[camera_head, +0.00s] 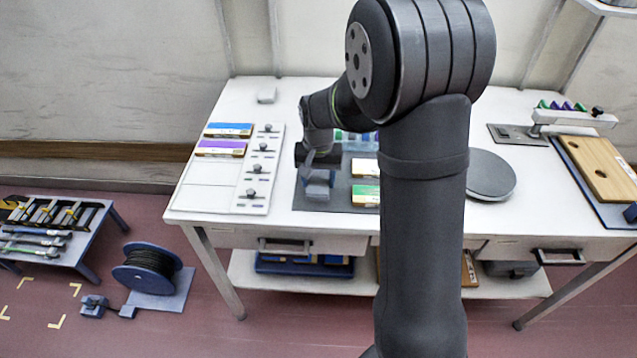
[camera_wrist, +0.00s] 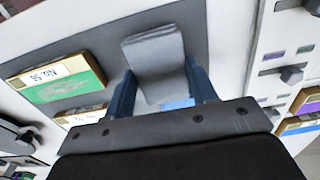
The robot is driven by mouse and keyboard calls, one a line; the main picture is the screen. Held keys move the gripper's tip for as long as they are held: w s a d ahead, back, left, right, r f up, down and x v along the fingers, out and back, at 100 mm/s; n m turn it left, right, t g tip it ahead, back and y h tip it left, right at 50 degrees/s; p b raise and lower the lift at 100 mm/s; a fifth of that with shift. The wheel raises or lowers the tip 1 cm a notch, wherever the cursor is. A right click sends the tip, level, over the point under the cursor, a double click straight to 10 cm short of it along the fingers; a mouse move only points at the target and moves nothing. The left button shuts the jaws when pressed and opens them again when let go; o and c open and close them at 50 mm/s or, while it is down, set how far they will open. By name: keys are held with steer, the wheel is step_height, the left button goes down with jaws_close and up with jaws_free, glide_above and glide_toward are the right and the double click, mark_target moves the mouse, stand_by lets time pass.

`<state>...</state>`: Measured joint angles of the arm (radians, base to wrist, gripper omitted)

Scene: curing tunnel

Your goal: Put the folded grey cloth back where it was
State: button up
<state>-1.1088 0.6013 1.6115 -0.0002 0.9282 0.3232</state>
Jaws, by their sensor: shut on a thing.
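The folded grey cloth (camera_wrist: 156,56) is between the two blue-grey fingers of my gripper (camera_wrist: 160,84) in the wrist view, and the gripper is shut on it. Its rounded far edge sticks out beyond the fingertips. In the head view the cloth (camera_head: 317,190) shows small and grey below my gripper (camera_head: 318,172), over the front left part of the dark grey mat (camera_head: 343,203). I cannot tell whether the cloth touches the mat. A light blue patch (camera_wrist: 178,104) shows at the cloth's near end.
A green-and-white box (camera_head: 366,194) lies on the mat right of the cloth. A white panel with dark knobs (camera_head: 259,170) stands to the left, beside blue (camera_head: 229,130) and purple (camera_head: 221,148) boxes. A round grey disc (camera_head: 490,175) is on the right. My arm hides part of the table.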

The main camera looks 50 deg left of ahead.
mark_target(318, 182)
steer(key=shift+f, duration=1)
steer(key=shift+f, duration=0.15)
steer(key=o, duration=0.9)
step_height(318, 182, up, 12)
steer(key=shift+r, duration=0.2)
